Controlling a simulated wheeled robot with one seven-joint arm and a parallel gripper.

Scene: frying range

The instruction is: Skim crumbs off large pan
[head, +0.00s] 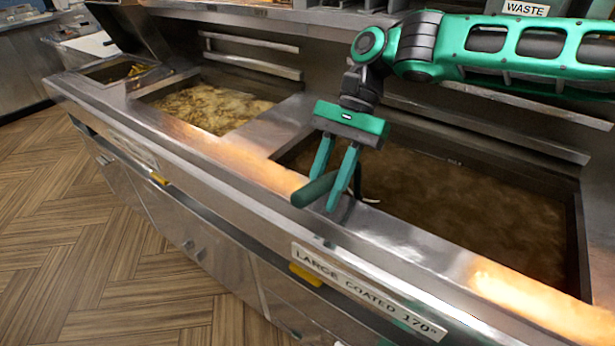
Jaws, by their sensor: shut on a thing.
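The large pan (578,215) is sunk in the steel range behind the label "LARGE COATED 170°" and holds murky brown oil (470,210). Separate crumbs cannot be told apart in it. My gripper (325,192) points down over the pan's front left rim. It is shut on a dark green handle (312,190), which seems to belong to a skimmer. A thin pale curved piece (371,200) shows just right of the fingers at the pan's edge. The skimmer's head is not visible; I cannot tell whether it is in the oil.
A second pan (265,91) with bubbling, paler oil lies to the left, with a steel divider (262,132) between. A small bin with yellow pieces (137,70) is at the far left. A "WASTE" label (526,8) is at the back right.

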